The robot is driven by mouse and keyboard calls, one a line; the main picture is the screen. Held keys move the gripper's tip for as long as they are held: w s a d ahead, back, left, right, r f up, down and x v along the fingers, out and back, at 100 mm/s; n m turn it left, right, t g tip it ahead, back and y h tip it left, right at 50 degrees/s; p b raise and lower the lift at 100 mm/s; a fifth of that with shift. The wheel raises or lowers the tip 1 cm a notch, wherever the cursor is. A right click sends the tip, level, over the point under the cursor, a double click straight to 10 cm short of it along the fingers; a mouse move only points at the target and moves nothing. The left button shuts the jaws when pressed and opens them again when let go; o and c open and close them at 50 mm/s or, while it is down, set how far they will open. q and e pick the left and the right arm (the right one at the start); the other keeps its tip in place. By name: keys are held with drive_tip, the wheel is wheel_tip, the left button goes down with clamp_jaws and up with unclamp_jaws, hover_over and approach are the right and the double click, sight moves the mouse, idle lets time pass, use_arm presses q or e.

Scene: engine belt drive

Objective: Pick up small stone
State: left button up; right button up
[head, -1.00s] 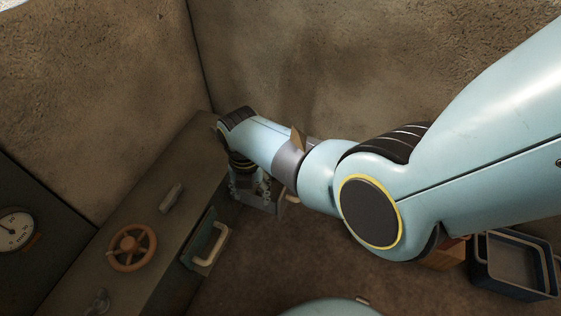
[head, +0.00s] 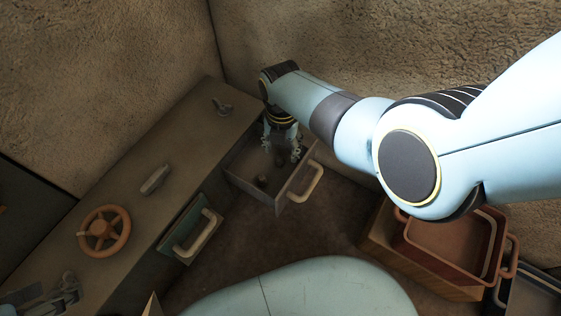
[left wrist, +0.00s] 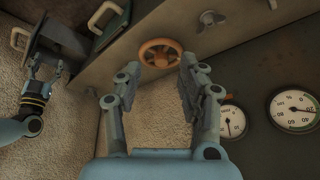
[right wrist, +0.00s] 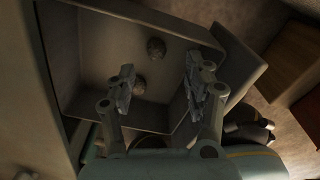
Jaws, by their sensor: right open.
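Two small round stones lie on the floor of the open drawer (right wrist: 95,35). In the right wrist view, one stone (right wrist: 156,48) is beyond my fingertips, and a slightly smaller-looking stone (right wrist: 139,85) shows between the fingers, closer to the left one. In the head view the stones (head: 262,180) are small and dark, one partly hidden by the gripper. My right gripper (right wrist: 160,68) points down into the drawer, open with nothing between its fingers; it also shows in the head view (head: 281,150). My left gripper (left wrist: 160,66) is open and empty, far from the drawer, near the orange handwheel (left wrist: 160,53).
The drawer's handle (head: 304,183) sticks out at its front. A closed green drawer front (head: 187,228) is beside it. The bench top carries the handwheel (head: 104,231) and small levers (head: 156,179). Reddish-brown bins (head: 450,240) stand at the right. Dial gauges (left wrist: 293,110) show in the left wrist view.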

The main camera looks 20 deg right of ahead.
sight(280, 159)
drive_tip(key=shift+f, duration=0.5)
drive_tip(key=shift+f+b, duration=0.85)
drive_tip(key=shift+b, duration=0.1)
drive_tip(key=shift+a+f+b, duration=0.15)
drive_tip(key=shift+f+b, duration=0.95)
drive_tip(key=shift+f, duration=0.05)
drive_tip(key=shift+w+f+b, duration=0.1)
drive_tip(key=shift+f+b, duration=0.3)
drive_tip(key=shift+f, duration=0.15)
use_arm(q)
wheel_tip(280, 159, down, 6)
drive_tip(key=t, duration=0.6)
drive_tip(key=shift+d, duration=0.25)
drive_tip(key=shift+s+t, duration=0.1)
drive_tip(key=shift+t, duration=0.2)
use_arm(e)
drive_tip(key=shift+c, duration=0.4)
clamp_jaws()
